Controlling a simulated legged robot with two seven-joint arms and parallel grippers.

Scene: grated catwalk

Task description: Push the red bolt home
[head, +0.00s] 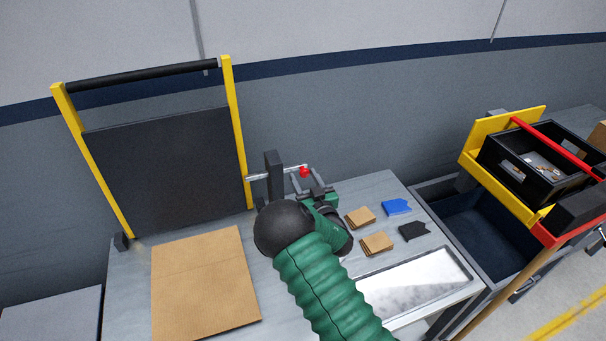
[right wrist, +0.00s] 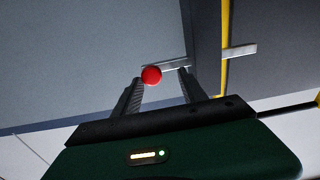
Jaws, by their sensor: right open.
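The bolt is a silver rod (head: 262,177) with a red knob (head: 304,171) at its right end. It runs through a dark upright post (head: 273,178), and its left end overlaps the yellow post of a dark panel (head: 165,165); I cannot tell whether it enters it. My right gripper (head: 313,184) is open beside the knob. In the right wrist view the red knob (right wrist: 151,75) shows between the open fingertips (right wrist: 160,80), nearer the left finger, and the rod (right wrist: 240,51) extends right past the dark post. I cannot tell whether a finger touches the knob. My left gripper is out of view.
A cardboard sheet (head: 205,283) lies on the grey bench. Brown pieces (head: 376,243), a blue piece (head: 397,207) and a black piece (head: 413,231) lie right of my arm, near a pale tray (head: 420,280). A dark bin (head: 458,213) and black crate (head: 530,160) stand right.

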